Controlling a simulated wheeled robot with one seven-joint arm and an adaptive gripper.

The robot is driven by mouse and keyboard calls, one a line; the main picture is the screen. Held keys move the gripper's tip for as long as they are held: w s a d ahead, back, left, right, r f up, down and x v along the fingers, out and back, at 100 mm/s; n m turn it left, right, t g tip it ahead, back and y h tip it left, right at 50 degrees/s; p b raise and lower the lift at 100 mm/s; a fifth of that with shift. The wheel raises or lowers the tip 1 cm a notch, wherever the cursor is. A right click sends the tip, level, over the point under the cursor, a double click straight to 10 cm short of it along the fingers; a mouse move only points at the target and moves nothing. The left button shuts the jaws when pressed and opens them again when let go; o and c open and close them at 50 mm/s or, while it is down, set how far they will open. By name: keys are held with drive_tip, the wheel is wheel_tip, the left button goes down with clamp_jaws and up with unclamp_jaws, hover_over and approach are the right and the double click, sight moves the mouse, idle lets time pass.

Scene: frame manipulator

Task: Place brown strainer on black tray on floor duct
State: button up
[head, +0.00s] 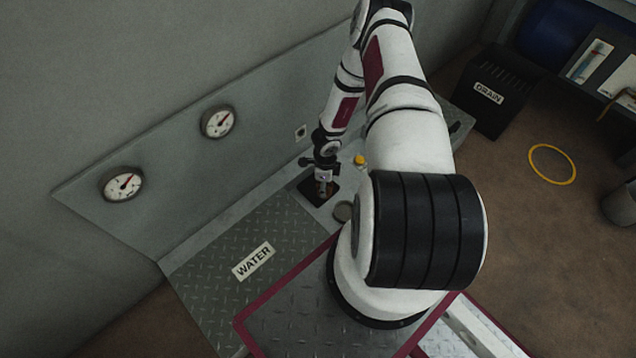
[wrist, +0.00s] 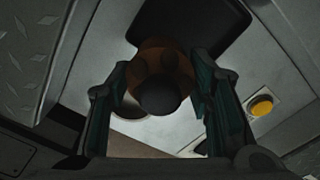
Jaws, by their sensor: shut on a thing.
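My gripper (head: 325,176) points down over the black tray (head: 309,192) on the grey duct beside the wall. It is shut on the brown strainer (wrist: 160,62), which shows as a round brown body with a dark knob between the fingers in the wrist view. In the head view the strainer (head: 325,188) is a small brown patch below the fingers, mostly hidden. The black tray (wrist: 210,18) lies just beyond and partly behind the strainer in the wrist view. I cannot tell whether the strainer touches the tray.
A yellow button (head: 360,160) and a grey round disc (head: 343,211) sit near the tray on the duct. The tread-plate cover marked WATER (head: 253,262) lies to the left. Two gauges (head: 217,122) are on the wall panel. A black DRAIN box (head: 490,92) stands at the right.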

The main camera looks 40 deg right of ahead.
drive_tip(key=shift+w+d+f+b, duration=0.15)
drive_tip(key=shift+w+b, duration=0.1)
drive_tip(key=shift+w, duration=0.45)
drive_tip(key=shift+w+d+b, duration=0.2)
drive_tip(key=shift+w+b, duration=0.05)
drive_tip(key=shift+w, duration=0.5)
drive_tip(key=shift+w+d+f+b, duration=0.15)
drive_tip(key=shift+w+b, duration=0.1)
drive_tip(key=shift+w, duration=0.45)
drive_tip(key=shift+f+b, duration=0.95)
drive_tip(key=shift+f, duration=0.75)
drive_tip(key=shift+f, duration=0.2)
drive_tip(key=o, duration=1.2)
drive_tip(key=shift+r, duration=0.1)
wheel_tip(320, 180, up, 12)
drive_tip(key=p, duration=0.4)
drive_tip(key=shift+r+p, duration=0.15)
drive_tip(key=shift+p, duration=0.2)
